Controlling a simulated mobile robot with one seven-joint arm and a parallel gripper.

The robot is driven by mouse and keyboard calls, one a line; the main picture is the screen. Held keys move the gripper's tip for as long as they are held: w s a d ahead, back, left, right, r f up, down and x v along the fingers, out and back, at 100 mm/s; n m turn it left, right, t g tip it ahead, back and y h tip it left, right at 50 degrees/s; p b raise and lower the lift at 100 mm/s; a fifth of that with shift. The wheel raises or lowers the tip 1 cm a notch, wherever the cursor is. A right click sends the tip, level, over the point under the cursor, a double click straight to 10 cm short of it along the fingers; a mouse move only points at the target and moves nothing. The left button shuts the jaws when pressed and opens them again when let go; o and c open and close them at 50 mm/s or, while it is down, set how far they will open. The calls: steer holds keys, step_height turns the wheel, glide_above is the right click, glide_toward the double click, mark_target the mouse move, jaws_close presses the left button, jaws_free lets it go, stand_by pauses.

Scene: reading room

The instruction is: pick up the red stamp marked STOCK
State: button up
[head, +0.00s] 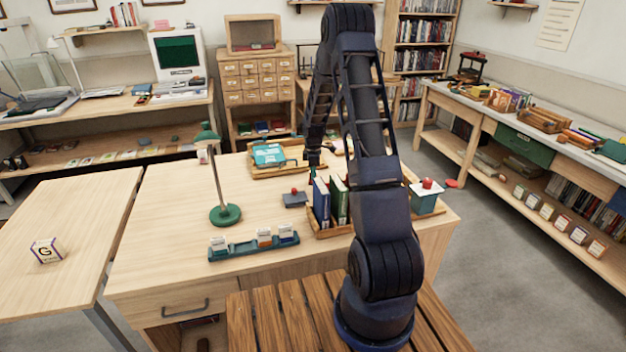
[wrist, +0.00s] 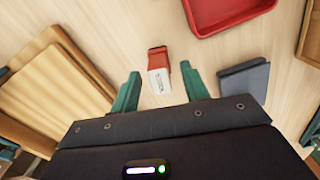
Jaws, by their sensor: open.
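In the wrist view a small red block-shaped stamp (wrist: 158,57) lies on the pale wood tabletop. It has a white label with dark lettering too small to read for certain. My gripper (wrist: 160,70) is open, its two green fingers apart, and the stamp shows in the gap between the fingertips. Nothing is held; I cannot tell the height of the fingers above the table. In the head view my gripper (head: 313,160) is over the desk's far part, small and partly behind the arm. I cannot make out this stamp there.
In the wrist view a red tray (wrist: 232,22), a dark grey block (wrist: 245,80) and wooden trays (wrist: 30,95) surround the stamp. In the head view a book rack (head: 330,232), green lamp (head: 225,214) and card holder (head: 254,247) stand on the desk. Its left part is clear.

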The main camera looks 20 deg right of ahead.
steer(key=shift+f, duration=0.5)
steer(key=shift+c, duration=0.4)
jaws_close()
steer(key=shift+r, duration=0.1)
